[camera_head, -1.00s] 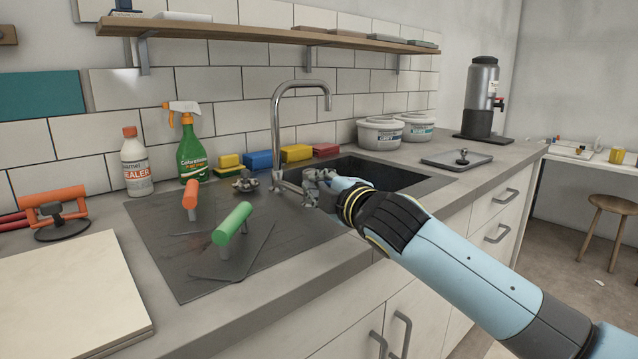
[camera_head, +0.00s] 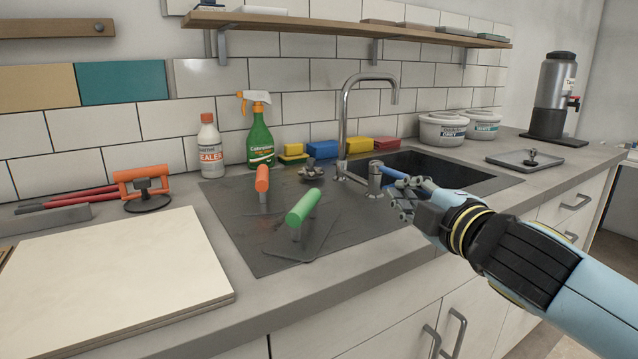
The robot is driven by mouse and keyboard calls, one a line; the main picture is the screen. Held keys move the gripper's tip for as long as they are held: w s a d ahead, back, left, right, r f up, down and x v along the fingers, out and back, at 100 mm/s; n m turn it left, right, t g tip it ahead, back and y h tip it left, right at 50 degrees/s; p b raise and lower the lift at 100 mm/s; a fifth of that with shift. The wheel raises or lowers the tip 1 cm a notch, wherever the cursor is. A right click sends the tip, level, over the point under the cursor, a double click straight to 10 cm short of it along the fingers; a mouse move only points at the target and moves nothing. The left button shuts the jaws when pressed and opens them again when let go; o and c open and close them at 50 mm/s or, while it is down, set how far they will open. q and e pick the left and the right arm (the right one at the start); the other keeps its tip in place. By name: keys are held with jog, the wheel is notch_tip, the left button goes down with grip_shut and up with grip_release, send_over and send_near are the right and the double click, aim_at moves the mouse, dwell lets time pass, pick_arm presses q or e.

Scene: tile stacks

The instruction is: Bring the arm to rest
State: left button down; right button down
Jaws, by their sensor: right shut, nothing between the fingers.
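My right arm comes in from the lower right in the head view. Its gripper (camera_head: 392,186) is shut and empty, held in front of the sink by the counter's front edge. The green-handled trowel (camera_head: 304,208) and the orange-handled tool (camera_head: 262,184) stand on the dark mat, left of and apart from my gripper. My left gripper is not in view.
The faucet (camera_head: 345,125) rises just behind my gripper, beside the sink (camera_head: 440,166). A sealer bottle (camera_head: 210,148) and a green spray bottle (camera_head: 260,138) stand at the wall. Stacked tiles (camera_head: 110,268) fill the front left counter. A shelf (camera_head: 340,25) hangs above.

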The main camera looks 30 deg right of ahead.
jog(key=s+a+f+m+g+h, duration=0.1)
jog(key=s+f+m+g, duration=0.6)
jog(key=s+f+m, duration=0.3)
jog(key=s+a+f+m+g+y, duration=0.1)
jog(key=s+a+f+m+g, duration=0.2)
jog(key=s, duration=0.4)
jog(key=s+a+f+g+y, duration=0.2)
jog(key=s+a+f+g, duration=0.2)
jog(key=s, duration=0.4)
jog(key=s+d+f+g, duration=0.1)
jog(key=s+f, duration=0.1)
jog(key=f, duration=1.2)
jog(key=s+d+f, duration=0.1)
jog(key=f, duration=1.3)
jog(key=s+d+f+g, duration=0.1)
jog(key=s+f, duration=1.3)
jog(key=s, duration=0.3)
jog(key=shift+s+m, duration=0.2)
jog(key=shift+m, duration=0.1)
jog(key=shift+f, duration=0.1)
